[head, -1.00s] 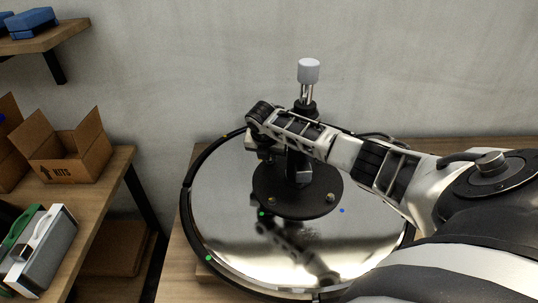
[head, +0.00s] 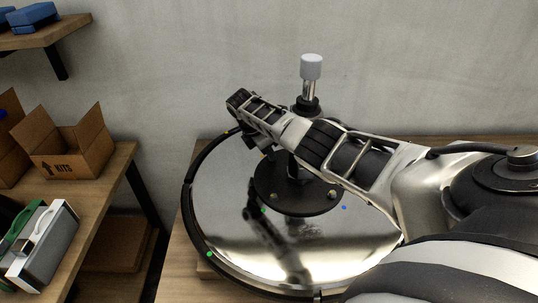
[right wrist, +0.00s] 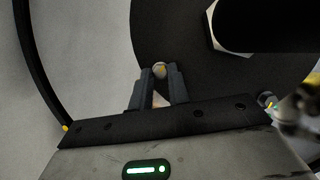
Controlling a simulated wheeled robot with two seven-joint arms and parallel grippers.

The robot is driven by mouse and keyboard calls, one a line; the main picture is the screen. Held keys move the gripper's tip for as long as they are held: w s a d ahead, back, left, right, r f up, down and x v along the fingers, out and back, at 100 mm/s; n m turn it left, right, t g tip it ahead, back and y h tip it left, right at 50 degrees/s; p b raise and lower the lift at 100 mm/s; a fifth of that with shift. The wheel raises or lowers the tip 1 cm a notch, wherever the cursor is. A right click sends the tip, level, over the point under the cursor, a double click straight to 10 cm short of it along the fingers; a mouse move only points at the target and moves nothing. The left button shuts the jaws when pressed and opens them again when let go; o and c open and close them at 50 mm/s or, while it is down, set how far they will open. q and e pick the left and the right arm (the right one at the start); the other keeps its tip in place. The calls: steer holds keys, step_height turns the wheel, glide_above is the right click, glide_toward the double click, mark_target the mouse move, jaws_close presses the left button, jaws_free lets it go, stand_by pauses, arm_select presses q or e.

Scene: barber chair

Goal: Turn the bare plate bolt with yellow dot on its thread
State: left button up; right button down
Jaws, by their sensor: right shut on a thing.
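The bare plate bolt with a yellow dot (right wrist: 160,69) sits near the edge of the round black plate (right wrist: 165,35). My right gripper (right wrist: 161,74) has its two grey fingers closed around this bolt's head in the right wrist view. In the head view the black plate (head: 310,204) lies on the mirror-like round base, and my right arm hides its far part and most of the gripper. Another bolt (right wrist: 267,99) shows at right in the right wrist view. My left gripper is not in view.
A post with a grey cap (head: 311,66) rises behind my right arm. The shiny round base (head: 225,215) has a black rim and coloured dots. A cardboard box (head: 75,148) and a grey case (head: 44,244) stand on the left shelf. A large hex nut (right wrist: 212,32) sits near the plate's middle.

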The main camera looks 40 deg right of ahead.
steer(key=shift+w+d+f+m+g+b, duration=0.1)
steer(key=shift+f+m+g+b, duration=0.1)
steer(key=shift+m+b, duration=0.35)
steer(key=shift+w+f+m+g+b, duration=0.1)
steer(key=shift+m+g+b, duration=0.1)
steer(key=shift+m+b, duration=0.35)
steer(key=m+b, duration=0.1)
steer(key=b, duration=0.2)
steer(key=shift+m+g, duration=0.3)
steer(key=m+b, duration=0.1)
steer(key=b, duration=0.2)
steer(key=shift+d+m+g+y+b, duration=0.1)
steer(key=shift+m+g+y+b, duration=0.2)
steer(key=shift+b, duration=0.05)
steer(key=m+b, duration=0.1)
steer(key=b, duration=0.4)
steer(key=shift+w+d, duration=0.1)
steer(key=shift+w, duration=0.05)
arm_select(q)
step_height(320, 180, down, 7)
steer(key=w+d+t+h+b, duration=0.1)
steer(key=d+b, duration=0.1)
steer(key=b, duration=0.1)
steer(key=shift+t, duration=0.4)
arm_select(e)
steer(key=shift+r+m+y, duration=0.25)
steer(key=shift+m+y, duration=0.05)
steer(key=shift+m, duration=0.2)
